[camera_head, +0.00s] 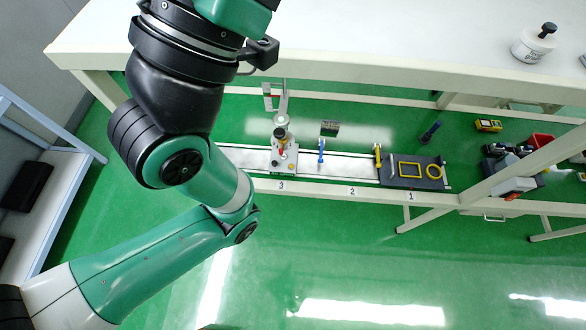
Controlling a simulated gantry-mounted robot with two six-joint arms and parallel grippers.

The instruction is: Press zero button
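A small light-coloured instrument (284,157) stands on the lower shelf beside the label 3, with a round part on its top and small coloured spots, one of them red, on its front. It is too small to tell which spot, if any, is the zero button. My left arm comes in from the lower left, bends up and leaves through the top edge. A small dark camera-like block sticks out near its upper end. My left gripper is out of view, and my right arm and gripper do not show.
A white table top (400,40) spans the top, above the shelf. A blue clamp-like tool (321,152), a yellow-handled tool (378,155) and a dark tray (402,181) with yellow frame and ring stand along the shelf. A black-capped white weight (533,45) sits on the table top.

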